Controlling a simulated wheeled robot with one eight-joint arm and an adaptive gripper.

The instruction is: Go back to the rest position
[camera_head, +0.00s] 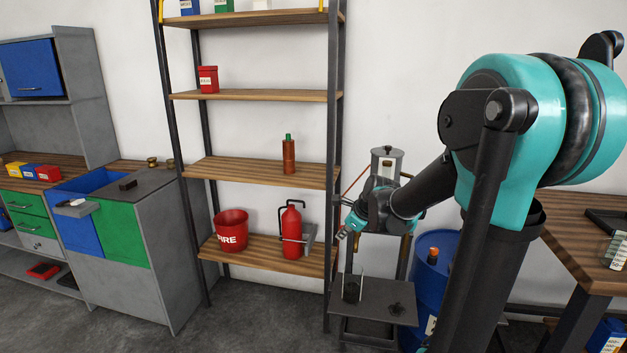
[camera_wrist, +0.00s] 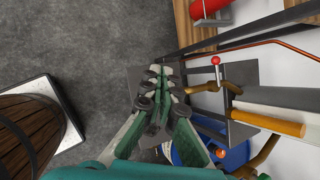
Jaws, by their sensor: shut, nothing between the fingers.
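My gripper (camera_head: 345,234) is shut and empty in front of the shelf's right post and the dynamo stand. In the wrist view my gripper (camera_wrist: 166,76) has its green-and-grey fingers together, above a dark platform. The stand (camera_head: 372,301) has a grey cylinder (camera_head: 387,160) at its top and a low dark platform with small parts on it; my arm hides part of its middle. In the wrist view a red-knobbed lever (camera_wrist: 216,62) and an orange handle (camera_wrist: 268,122) lie to the right of the fingers, apart from them.
A shelf holds a fire bucket (camera_head: 231,230), a fire extinguisher (camera_head: 292,231) and a reddish bottle (camera_head: 288,155). A blue barrel (camera_head: 434,270) stands beside the stand. A wooden table (camera_head: 572,222) is at right. A wooden barrel (camera_wrist: 28,133) shows in the wrist view. Grey floor is clear.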

